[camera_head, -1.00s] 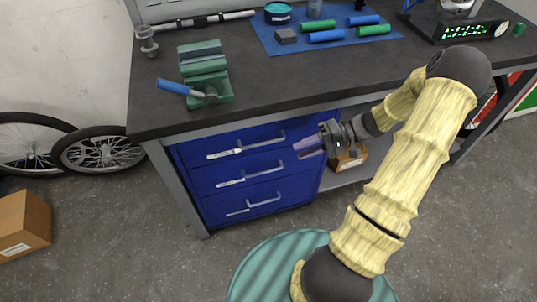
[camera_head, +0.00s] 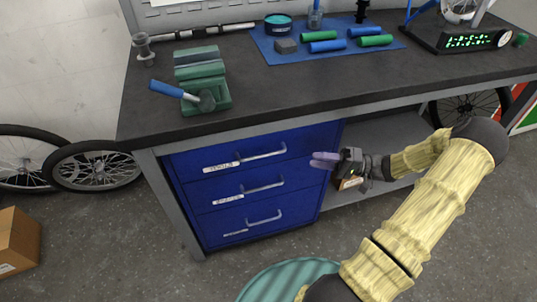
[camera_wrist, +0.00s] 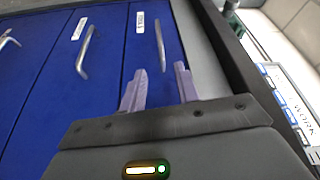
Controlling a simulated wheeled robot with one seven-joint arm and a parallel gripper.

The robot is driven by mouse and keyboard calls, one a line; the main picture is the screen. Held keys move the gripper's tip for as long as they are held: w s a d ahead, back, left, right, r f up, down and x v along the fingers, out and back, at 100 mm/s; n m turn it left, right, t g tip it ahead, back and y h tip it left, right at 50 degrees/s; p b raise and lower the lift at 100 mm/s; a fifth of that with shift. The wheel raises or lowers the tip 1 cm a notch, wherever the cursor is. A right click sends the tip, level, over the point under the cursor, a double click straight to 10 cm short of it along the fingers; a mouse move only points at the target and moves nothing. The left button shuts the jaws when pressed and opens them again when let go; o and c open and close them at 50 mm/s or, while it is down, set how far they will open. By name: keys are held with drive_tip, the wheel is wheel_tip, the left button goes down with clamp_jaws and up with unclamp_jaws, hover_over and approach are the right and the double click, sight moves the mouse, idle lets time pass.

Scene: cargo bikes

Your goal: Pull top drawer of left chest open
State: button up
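The blue chest (camera_head: 250,190) stands under the left part of the workbench, with three drawers stacked in it. The top drawer (camera_head: 218,157) is shut and has a grey bar handle (camera_head: 263,153) and a white label. My gripper (camera_head: 324,160) is to the right of the top handle in the head view, apart from it. In the wrist view, my gripper (camera_wrist: 159,88) shows two purple fingers spread apart with nothing between them. The top handle (camera_wrist: 160,45) lies ahead of the fingers, beyond their tips. The middle handle (camera_wrist: 85,52) is further left there.
The dark workbench top (camera_head: 290,95) overhangs the chest. A green vise (camera_head: 203,80) stands on it at the left. A small cardboard box (camera_head: 350,183) sits on the shelf right of the chest. Bike wheels (camera_head: 92,166) lean at the left wall.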

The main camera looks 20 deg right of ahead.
sight(268, 155)
drive_tip(key=b+x, duration=0.2)
drive_tip(key=x, duration=1.3)
drive_tip(key=shift+w+a, duration=0.1)
drive_tip(key=shift+a, duration=0.1)
drive_tip(key=shift+c, duration=0.2)
clamp_jaws()
